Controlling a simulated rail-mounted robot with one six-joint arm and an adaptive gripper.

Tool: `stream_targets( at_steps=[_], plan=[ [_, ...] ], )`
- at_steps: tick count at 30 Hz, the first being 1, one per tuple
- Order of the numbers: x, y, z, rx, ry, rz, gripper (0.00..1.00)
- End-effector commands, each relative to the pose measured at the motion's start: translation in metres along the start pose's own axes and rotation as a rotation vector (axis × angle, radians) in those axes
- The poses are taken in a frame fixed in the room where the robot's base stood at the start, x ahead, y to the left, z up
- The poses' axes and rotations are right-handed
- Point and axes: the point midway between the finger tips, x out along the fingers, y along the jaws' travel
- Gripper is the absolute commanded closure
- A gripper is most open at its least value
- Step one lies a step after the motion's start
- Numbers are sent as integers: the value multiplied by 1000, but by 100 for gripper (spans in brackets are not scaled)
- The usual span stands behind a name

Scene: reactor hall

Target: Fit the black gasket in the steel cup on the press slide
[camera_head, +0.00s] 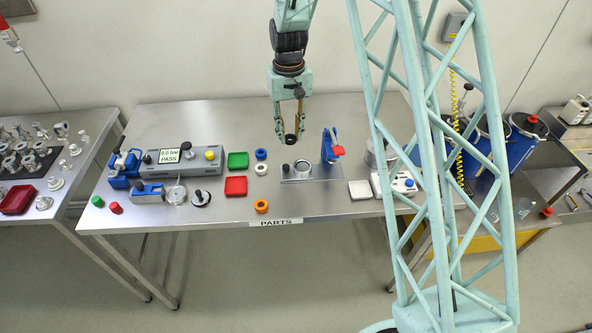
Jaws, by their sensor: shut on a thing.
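My gripper (289,133) hangs down above the back middle of the steel table. It is shut on a small black ring, the black gasket (290,139), at its fingertips. The steel cup (303,168) sits on the press slide plate (322,177), in front of and slightly right of the gasket in the picture. The gasket is apart from the cup. The blue press (328,147) with a red part stands at the plate's right. The inside of the cup is too small to make out.
A blue ring (261,154), a white ring (260,169) and an orange ring (261,206) lie left of the plate. Green (238,160) and red (236,186) trays and a grey tester (182,158) are farther left. A white tray (360,190) lies right.

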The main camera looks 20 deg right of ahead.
Motion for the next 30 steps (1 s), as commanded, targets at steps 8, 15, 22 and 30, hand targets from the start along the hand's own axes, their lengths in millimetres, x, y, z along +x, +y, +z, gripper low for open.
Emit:
stream_targets(
  at_steps=[8, 15, 22, 30],
  plan=[
    [0, 0, 0, -4, 0, 0, 82],
    [-1, 0, 3, -60, 0, 0, 82],
    [-2, 0, 11, -195, -1, 0, 83],
    [-3, 0, 22, -411, 0, 0, 83]
  ],
)
